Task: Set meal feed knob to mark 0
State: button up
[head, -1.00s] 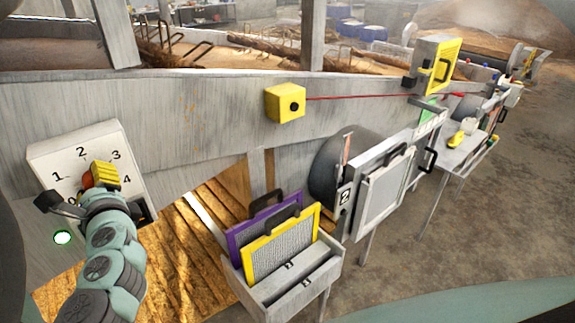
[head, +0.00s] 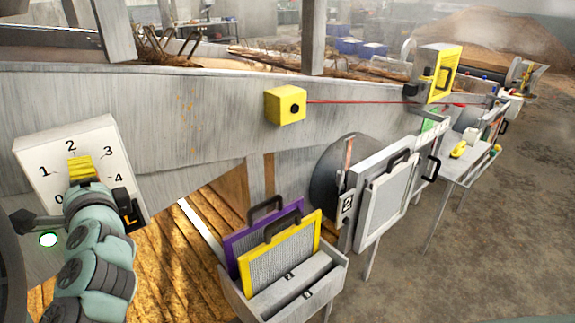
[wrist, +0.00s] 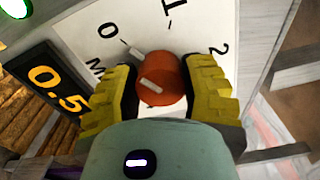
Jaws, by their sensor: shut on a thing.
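The white dial plate (head: 118,148) is on the grey side wall at left, with numbers 0 to 4 showing. The orange knob (wrist: 160,78) sits between my yellow fingertips in the wrist view, and its white line is tilted.
A black display (wrist: 50,88) beside the dial reads 0.5. A lit green lamp (head: 48,240) is below the dial. A rack (head: 284,283) with purple and yellow screens stands to the right. Orange-brown slats are below the wall.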

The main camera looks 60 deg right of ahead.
dwell(0.3)
jog(key=o, duration=1.2)
jog(key=shift+r, duration=0.1)
